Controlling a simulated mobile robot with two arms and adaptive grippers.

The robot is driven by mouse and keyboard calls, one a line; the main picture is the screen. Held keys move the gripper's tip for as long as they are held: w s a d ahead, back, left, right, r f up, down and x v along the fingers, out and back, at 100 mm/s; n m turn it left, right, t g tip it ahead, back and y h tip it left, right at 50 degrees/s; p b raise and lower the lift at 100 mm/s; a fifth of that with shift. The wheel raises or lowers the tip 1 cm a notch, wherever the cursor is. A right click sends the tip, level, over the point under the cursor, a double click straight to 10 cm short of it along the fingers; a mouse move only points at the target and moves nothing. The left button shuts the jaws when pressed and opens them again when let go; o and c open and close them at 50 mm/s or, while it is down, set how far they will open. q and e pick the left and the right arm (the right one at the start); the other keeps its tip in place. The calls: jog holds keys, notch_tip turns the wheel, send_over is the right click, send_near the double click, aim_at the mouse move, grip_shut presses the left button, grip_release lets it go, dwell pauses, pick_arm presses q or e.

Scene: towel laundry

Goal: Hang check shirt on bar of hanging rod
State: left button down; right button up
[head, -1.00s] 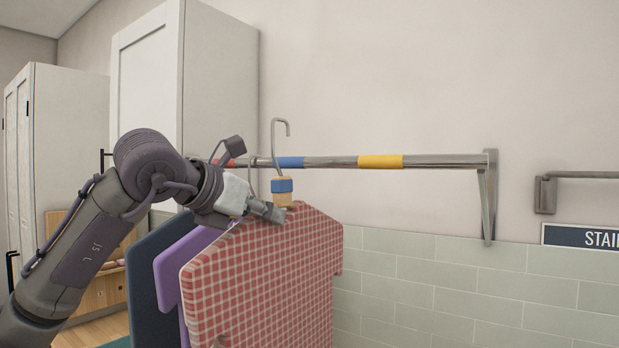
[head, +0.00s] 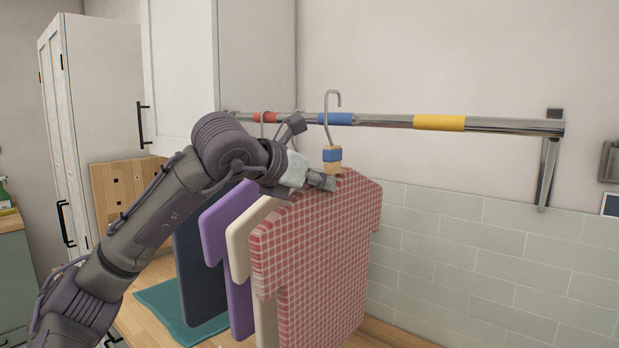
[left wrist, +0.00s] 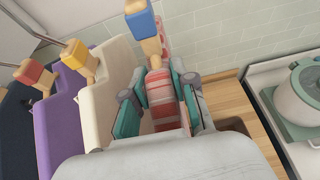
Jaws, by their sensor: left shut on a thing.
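The red-and-white check shirt (head: 315,262) hangs from a hanger with a metal hook (head: 328,115) and a blue-and-wood block (head: 332,158). My left gripper (head: 322,181) is shut on the shirt near its collar, just below the block. The left wrist view shows the gripper (left wrist: 160,102) with its fingers either side of the shirt (left wrist: 159,88). The hanging rod's metal bar (head: 385,121) has red, blue and yellow bands. The hook overlaps the bar at the blue band, its tip a little above the bar; I cannot tell its depth. My right gripper is not in view.
Cream (head: 248,222), purple (head: 228,225) and navy (head: 195,260) garments hang left of the shirt. A wall bracket (head: 548,165) holds the bar's right end. The bar right of the hook is clear. A pot (left wrist: 302,88) stands on a stove in the left wrist view.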

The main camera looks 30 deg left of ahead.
aim_at(331, 193)
pick_arm(q)
jog(key=shift+w+d+r+p, duration=0.1)
jog(key=shift+w+d+p, duration=0.1)
jog(key=shift+w, duration=0.15)
jog(key=shift+w+d+r+p, duration=0.1)
jog(key=shift+w+p, duration=0.1)
jog(key=shift+w, duration=0.15)
jog(key=shift+w+p, duration=0.6)
jog(key=shift+w, duration=0.45)
jog(key=shift+w+f+b, duration=0.2)
jog(key=shift+f+b, duration=1.25)
jog(key=shift+f, duration=0.2)
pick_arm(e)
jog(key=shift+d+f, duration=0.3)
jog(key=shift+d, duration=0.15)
pick_arm(q)
jog(key=shift+d, duration=0.1)
jog(key=c, duration=0.8)
grip_release()
jog(key=shift+c, duration=0.2)
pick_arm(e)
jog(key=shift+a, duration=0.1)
